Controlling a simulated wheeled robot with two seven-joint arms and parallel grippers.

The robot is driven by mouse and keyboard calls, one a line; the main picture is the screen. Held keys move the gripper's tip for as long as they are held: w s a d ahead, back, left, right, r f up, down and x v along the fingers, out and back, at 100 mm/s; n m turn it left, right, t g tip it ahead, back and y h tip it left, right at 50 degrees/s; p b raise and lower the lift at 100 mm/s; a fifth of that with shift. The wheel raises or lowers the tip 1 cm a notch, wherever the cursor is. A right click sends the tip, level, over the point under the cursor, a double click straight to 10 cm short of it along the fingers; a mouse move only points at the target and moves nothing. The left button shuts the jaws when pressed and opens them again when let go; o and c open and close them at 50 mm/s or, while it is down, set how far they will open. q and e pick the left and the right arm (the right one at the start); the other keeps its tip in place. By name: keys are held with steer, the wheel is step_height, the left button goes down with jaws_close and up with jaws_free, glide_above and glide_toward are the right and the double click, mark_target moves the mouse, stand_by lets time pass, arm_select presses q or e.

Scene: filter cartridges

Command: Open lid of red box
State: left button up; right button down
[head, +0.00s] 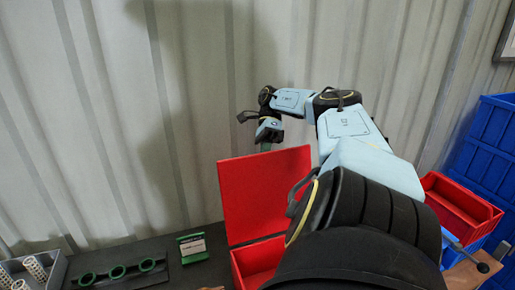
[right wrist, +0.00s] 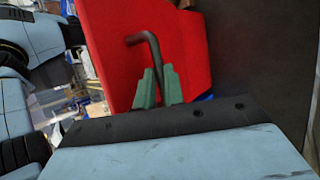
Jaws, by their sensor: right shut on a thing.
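The red box (head: 258,262) stands on the dark table, its front partly hidden behind my right arm. Its red lid (head: 262,195) is raised, standing about upright at the back, and the box's inside shows. My right gripper (head: 266,145) is at the lid's top edge. In the right wrist view the green fingers of my right gripper (right wrist: 158,88) are closed around a dark bent handle (right wrist: 152,50) in front of the red lid (right wrist: 185,50). My left gripper is not in view.
A green-framed card (head: 193,247) and a dark rack with green rings (head: 118,272) are left of the box. A grey bin with white cartridges (head: 35,268) is at far left. A red bin (head: 460,207) and blue crates (head: 490,145) are at right. A corrugated wall stands behind.

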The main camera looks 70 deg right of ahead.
steer(key=shift+s+a+f, duration=0.1)
steer(key=shift+f, duration=0.45)
steer(key=c, duration=1.5)
jaws_free()
steer(key=shift+r, duration=0.2)
steer(key=shift+r+p, duration=0.45)
steer(key=shift+r, duration=0.1)
step_height(320, 180, up, 9)
steer(key=p, duration=0.7)
steer(key=shift+p, duration=0.35)
